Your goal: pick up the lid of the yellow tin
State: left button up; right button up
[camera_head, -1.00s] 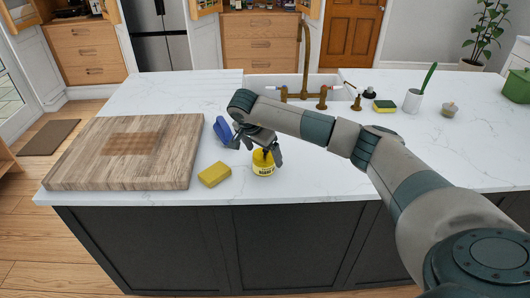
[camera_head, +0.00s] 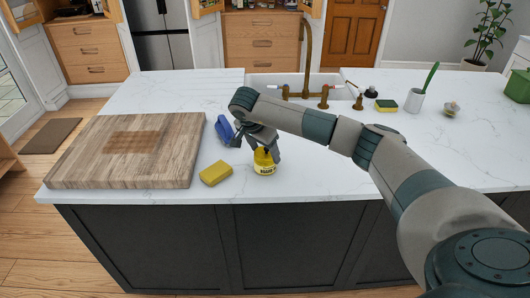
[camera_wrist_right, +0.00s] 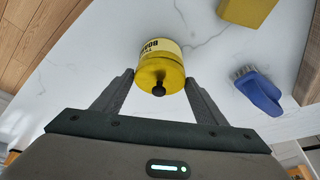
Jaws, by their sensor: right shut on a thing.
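The yellow tin (camera_head: 264,169) stands upright on the white counter near its front edge, with a dark-lettered label band. In the right wrist view the tin (camera_wrist_right: 157,46) is just beyond my fingers. Its yellow lid (camera_wrist_right: 152,74) faces the wrist camera and has a black knob (camera_wrist_right: 158,90) in the middle. My right gripper (camera_head: 266,155) comes down from above, its two fingers on either side of the lid, shut on it. I cannot tell whether a gap separates lid and tin. My left gripper is not in view.
A yellow sponge (camera_head: 215,173) and a blue brush (camera_head: 224,129) lie left of the tin. A large wooden board (camera_head: 85,155) covers the counter's left. A sink with a brass tap (camera_head: 306,60) is behind. Counter (camera_head: 330,180) right of the tin is clear under my arm.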

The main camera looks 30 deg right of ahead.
aim_at(267, 151)
jog(key=shift+r+b, duration=0.4)
jog(key=shift+r, duration=0.1)
jog(key=r+b, duration=0.2)
jog(key=r, duration=0.1)
jog(key=shift+s+d, duration=0.15)
jog(key=shift+d, duration=0.15)
jog(key=s+d+r+b, duration=0.4)
jog(key=s+d+r, duration=0.3)
jog(key=shift+s+d, duration=0.4)
jog(key=shift+f, duration=0.1)
